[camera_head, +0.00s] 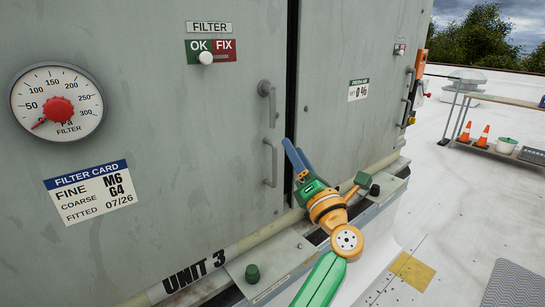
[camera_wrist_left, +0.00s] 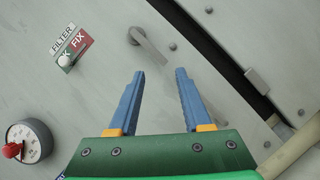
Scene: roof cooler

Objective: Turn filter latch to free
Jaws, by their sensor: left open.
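The filter latch (camera_head: 268,101) is a grey lever on a round pivot, on the grey cabinet door near its right edge. Its lever hangs roughly straight down in the head view. In the left wrist view the latch (camera_wrist_left: 149,45) is just beyond the fingertips, its lever reaching toward the gap between them. My left gripper (camera_head: 293,146) is open and empty, below and right of the latch and apart from it. Its two blue fingers (camera_wrist_left: 160,71) stand spread in the wrist view. My right gripper is not in view.
A grey pull handle (camera_head: 271,163) sits below the latch. A FILTER sign with OK and FIX (camera_head: 224,50) has a white knob. A pressure gauge (camera_head: 57,102) and filter card (camera_head: 91,192) are at left. A ledge (camera_head: 268,270) with dark knobs runs below the door.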

